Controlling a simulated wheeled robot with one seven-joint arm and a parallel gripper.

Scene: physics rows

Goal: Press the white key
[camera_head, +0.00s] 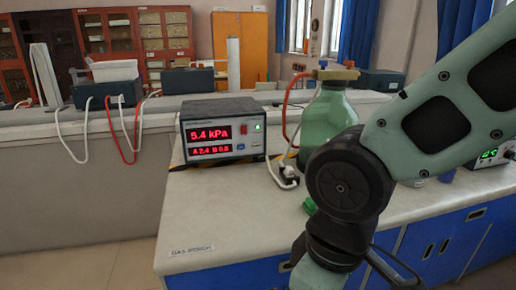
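My gripper's fingers are not in view.
The pale bench top (215,205) is clear in front of the box. Another device with a green display (493,154) is at the right edge.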

